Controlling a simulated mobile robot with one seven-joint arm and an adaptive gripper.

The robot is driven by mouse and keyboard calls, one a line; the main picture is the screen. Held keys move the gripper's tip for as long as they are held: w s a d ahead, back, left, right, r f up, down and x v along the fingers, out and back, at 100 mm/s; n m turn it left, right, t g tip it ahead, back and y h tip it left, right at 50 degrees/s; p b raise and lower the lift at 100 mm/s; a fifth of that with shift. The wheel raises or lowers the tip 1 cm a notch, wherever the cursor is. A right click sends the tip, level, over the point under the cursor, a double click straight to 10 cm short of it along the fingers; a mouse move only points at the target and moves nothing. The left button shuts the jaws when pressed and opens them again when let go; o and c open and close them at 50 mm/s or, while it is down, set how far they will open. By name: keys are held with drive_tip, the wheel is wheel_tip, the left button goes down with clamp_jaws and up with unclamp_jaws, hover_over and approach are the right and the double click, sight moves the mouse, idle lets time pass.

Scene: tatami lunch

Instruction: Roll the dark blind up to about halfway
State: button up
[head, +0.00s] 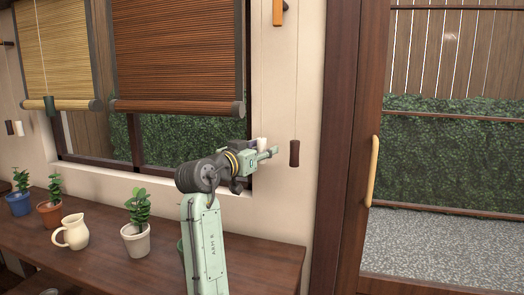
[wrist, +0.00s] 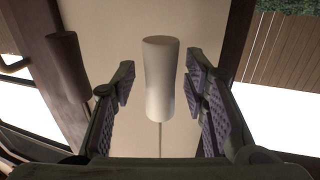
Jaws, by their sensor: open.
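The dark blind (head: 178,55) is reddish-brown slats hanging in the right part of the window. Its bottom bar (head: 180,106) hangs above a strip of bare glass. Two pulls hang on cords right of it: a white pull (head: 262,143) and a dark brown pull (head: 294,153). My gripper (head: 270,153) is at the white pull. In the wrist view the white pull (wrist: 160,75) stands between my open fingers (wrist: 158,85), with a gap on each side. The brown pull (wrist: 68,70) is outside the fingers, at the left there.
A light blind (head: 60,48) hangs at the left, with its own pulls beside it. A wooden counter (head: 90,235) below holds potted plants and a cream jug (head: 71,232). A sliding door with a light handle (head: 374,170) stands at the right.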

drive_tip(key=v, duration=1.2)
